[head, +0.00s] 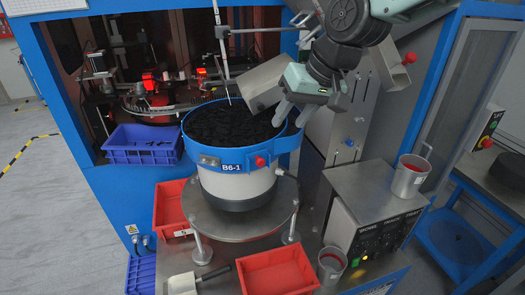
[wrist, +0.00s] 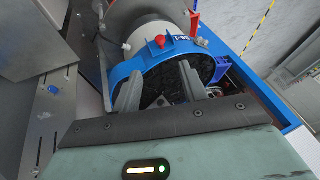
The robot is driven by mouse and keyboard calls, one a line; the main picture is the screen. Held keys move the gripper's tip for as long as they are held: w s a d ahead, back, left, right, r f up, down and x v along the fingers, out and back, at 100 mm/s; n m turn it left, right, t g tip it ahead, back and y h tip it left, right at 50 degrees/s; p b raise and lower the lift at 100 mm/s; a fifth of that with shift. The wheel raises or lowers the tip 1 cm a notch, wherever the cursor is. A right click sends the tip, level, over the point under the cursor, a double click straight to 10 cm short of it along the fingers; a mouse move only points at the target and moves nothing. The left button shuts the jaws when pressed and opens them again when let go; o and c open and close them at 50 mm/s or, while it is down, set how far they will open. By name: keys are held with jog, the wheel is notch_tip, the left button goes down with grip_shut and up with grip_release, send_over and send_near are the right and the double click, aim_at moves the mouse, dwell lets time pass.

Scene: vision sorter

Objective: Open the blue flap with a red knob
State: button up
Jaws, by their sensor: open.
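The blue flap (head: 284,148) appears as a blue band on the right front rim of the round feeder bowl (head: 236,188). Its red knob (head: 260,161) faces the front, right of the B6-1 label. In the wrist view the red knob (wrist: 160,41) and blue band (wrist: 121,73) show beyond my fingers, with the label upside down. I cannot tell where the flap's edges or hinge lie. My gripper (head: 293,113) is open and empty, above the bowl's right rim, apart from the knob. In the wrist view, my gripper (wrist: 159,72) has its fingers spread over the dark parts.
A metal chute (head: 264,84) stands close to my gripper over the bowl. Red bins (head: 278,272) and a scoop (head: 190,283) lie in front. A blue crate (head: 142,145) is at left.

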aim_at(263, 161)
jog(key=p+x, duration=0.3)
jog(key=x, duration=1.1)
jog(key=shift+w+a+f, duration=0.1)
jog(key=shift+a+f, duration=0.05)
jog(key=shift+f, duration=0.15)
grip_shut()
